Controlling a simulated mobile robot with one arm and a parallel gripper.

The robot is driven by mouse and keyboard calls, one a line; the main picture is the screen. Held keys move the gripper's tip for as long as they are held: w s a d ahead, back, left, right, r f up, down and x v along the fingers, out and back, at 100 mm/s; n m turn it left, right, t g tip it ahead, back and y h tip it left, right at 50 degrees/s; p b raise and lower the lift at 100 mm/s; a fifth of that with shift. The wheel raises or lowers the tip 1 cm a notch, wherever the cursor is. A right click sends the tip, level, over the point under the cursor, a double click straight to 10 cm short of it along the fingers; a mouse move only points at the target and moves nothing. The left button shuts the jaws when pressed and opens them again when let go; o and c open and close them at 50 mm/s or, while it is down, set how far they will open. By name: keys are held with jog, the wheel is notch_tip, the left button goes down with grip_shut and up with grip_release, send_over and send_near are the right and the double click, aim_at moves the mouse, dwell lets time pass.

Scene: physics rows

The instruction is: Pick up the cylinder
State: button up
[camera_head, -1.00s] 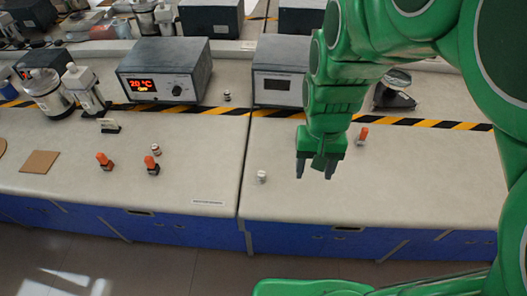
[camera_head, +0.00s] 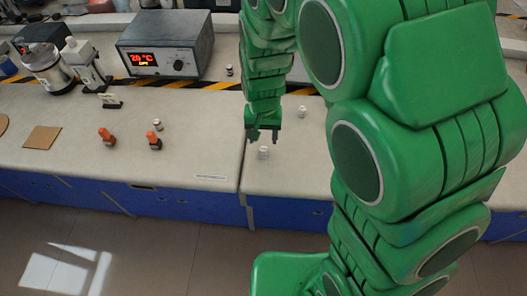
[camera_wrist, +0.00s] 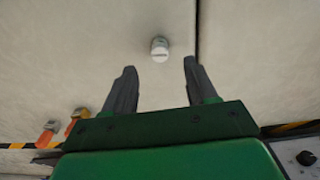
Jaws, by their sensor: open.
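A small white cylinder (camera_head: 263,152) stands upright on the light bench top, just right of the seam between two benches. In the wrist view the white cylinder (camera_wrist: 159,48) shows its round top, centred between and just beyond the fingertips. My gripper (camera_head: 263,137) is open and empty, its fingers pointing down above and slightly behind the cylinder. In the wrist view both fingers of my gripper (camera_wrist: 160,66) are spread apart with bare bench between them. I cannot tell the exact height gap to the cylinder.
Another small white-topped vial (camera_head: 304,112) stands to the right. A heater box (camera_head: 165,45) is behind. My arm hides much of the right bench. Bench around the cylinder is clear.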

aim_at(263, 148)
jog(key=shift+w+f, duration=0.15)
jog(key=shift+f, duration=1.8)
jog(key=shift+w+f, duration=0.1)
jog(key=shift+f, duration=1.8)
jog(key=shift+c, duration=0.2)
grip_shut()
jog(key=shift+r, duration=0.15)
notch_tip(263, 148, up, 10)
jog(key=shift+f, duration=0.1)
